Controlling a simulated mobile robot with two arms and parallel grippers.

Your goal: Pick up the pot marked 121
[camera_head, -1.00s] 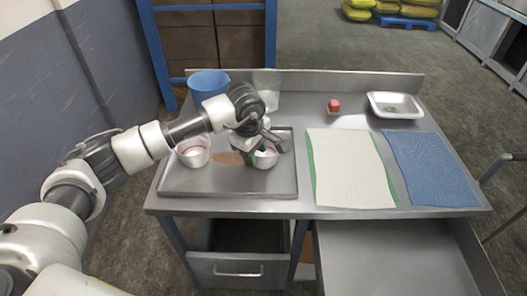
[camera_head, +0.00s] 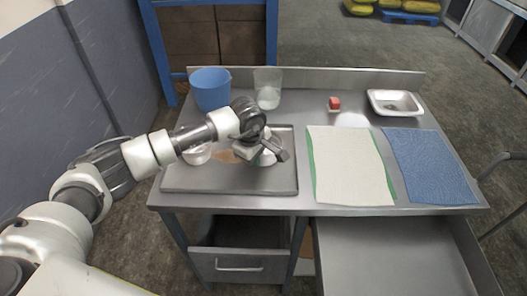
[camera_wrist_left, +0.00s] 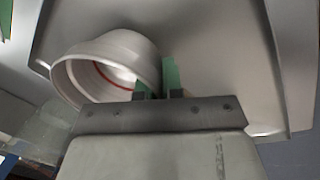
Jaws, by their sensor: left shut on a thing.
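My left gripper (camera_head: 264,151) is over the right part of the steel tray (camera_head: 230,186). It is shut on a white pot (camera_head: 268,158), mostly hidden behind the gripper in the head view. In the left wrist view the green fingers (camera_wrist_left: 158,80) close on the wall of the white pot (camera_wrist_left: 110,58), which has a red ring inside and lies to the left of them. I cannot read any number on it, nor tell whether it is clear of the tray. A second pale pot (camera_head: 197,155) stands at the tray's left, partly covered by my arm. My right gripper is out of view.
A blue bucket (camera_head: 210,90) and a clear beaker (camera_head: 268,88) stand behind the tray. A white cloth (camera_head: 347,165) and a blue cloth (camera_head: 430,165) lie to the right. An open drawer (camera_head: 232,262) is below.

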